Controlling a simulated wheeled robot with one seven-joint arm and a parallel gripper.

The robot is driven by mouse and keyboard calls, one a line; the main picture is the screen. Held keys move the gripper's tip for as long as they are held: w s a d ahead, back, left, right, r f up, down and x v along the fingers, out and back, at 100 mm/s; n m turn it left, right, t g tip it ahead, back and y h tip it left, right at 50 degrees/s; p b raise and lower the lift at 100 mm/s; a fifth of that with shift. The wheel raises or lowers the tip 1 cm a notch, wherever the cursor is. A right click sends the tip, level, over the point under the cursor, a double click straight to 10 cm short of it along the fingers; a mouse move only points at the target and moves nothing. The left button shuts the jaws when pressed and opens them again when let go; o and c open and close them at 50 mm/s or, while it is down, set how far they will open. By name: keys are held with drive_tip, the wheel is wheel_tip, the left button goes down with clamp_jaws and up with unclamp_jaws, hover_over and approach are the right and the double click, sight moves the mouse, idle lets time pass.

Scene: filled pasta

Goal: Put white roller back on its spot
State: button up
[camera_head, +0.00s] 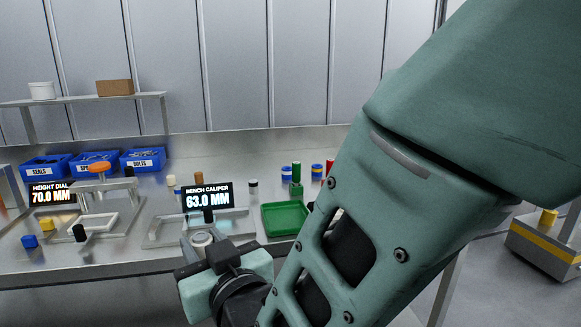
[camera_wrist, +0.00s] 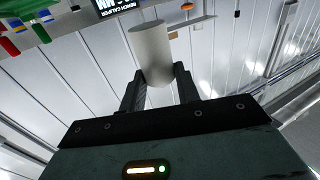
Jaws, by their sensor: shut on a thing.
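My gripper (camera_wrist: 160,88) is shut on a white roller (camera_wrist: 151,52), which sits between its two dark fingers in the wrist view. In the head view the white roller (camera_head: 203,240) shows at the gripper's far end, in front of the bench caliper. The caliper's display (camera_head: 208,196) reads 63.0 MM. The height dial display (camera_head: 53,194) reads 70.0 MM. I cannot tell from these views which place on the bench is the roller's spot. My arm hides the right part of the bench.
A green tray (camera_head: 285,219) lies right of the caliper, with a green cylinder (camera_head: 296,181) and other coloured cylinders behind it. Blue bins (camera_head: 143,160) stand at the back left. A low platform (camera_head: 545,245) stands at far right.

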drive_tip(key=w+d+f+m+t+h+p, duration=0.1)
drive_tip(key=w+d+f+m+t+h, duration=0.2)
drive_tip(key=d+f, duration=0.75)
drive_tip(key=w+d+f+m+h+p, duration=0.1)
drive_tip(key=w+d+f+m+h, duration=0.1)
drive_tip(key=w+d+f+h, duration=0.6)
drive_tip(key=s+d+f, duration=0.2)
drive_tip(key=d+f, duration=0.1)
drive_tip(key=d, duration=0.5)
drive_tip(key=s+d+f+m+p, duration=0.1)
drive_tip(key=d+f, duration=0.2)
drive_tip(key=d, duration=0.6)
drive_tip(key=s+d+f+m+p, duration=0.1)
drive_tip(key=s+d+f, duration=0.1)
drive_tip(key=d, duration=0.7)
drive_tip(key=shift+s+d+f, duration=0.2)
drive_tip(key=shift+s+f, duration=0.15)
drive_tip(key=shift+f, duration=0.55)
drive_tip(key=shift+d, duration=0.1)
drive_tip(key=shift+a, duration=0.25)
